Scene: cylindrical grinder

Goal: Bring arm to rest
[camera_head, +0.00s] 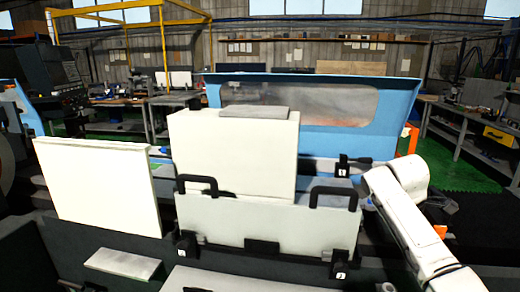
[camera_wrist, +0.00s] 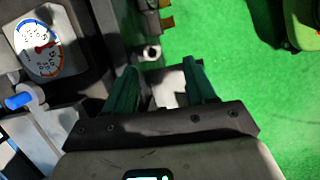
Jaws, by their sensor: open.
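My gripper (camera_wrist: 162,78) shows in the wrist view with its two dark green fingers apart and nothing between them. It hangs beside a dark machine part, over or near a bright green floor. In the head view my white arm reaches up at the right side, next to the grinder (camera_head: 265,222) with its cream housing and black handles. The gripper itself cannot be made out there.
A round dial (camera_wrist: 42,46) with red and blue marks and a blue-tipped knob (camera_wrist: 18,100) are left of the gripper. A green object (camera_wrist: 304,22) is at the upper right. A blue windowed guard (camera_head: 310,138) stands behind the housing. A workbench (camera_head: 480,140) is at the right.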

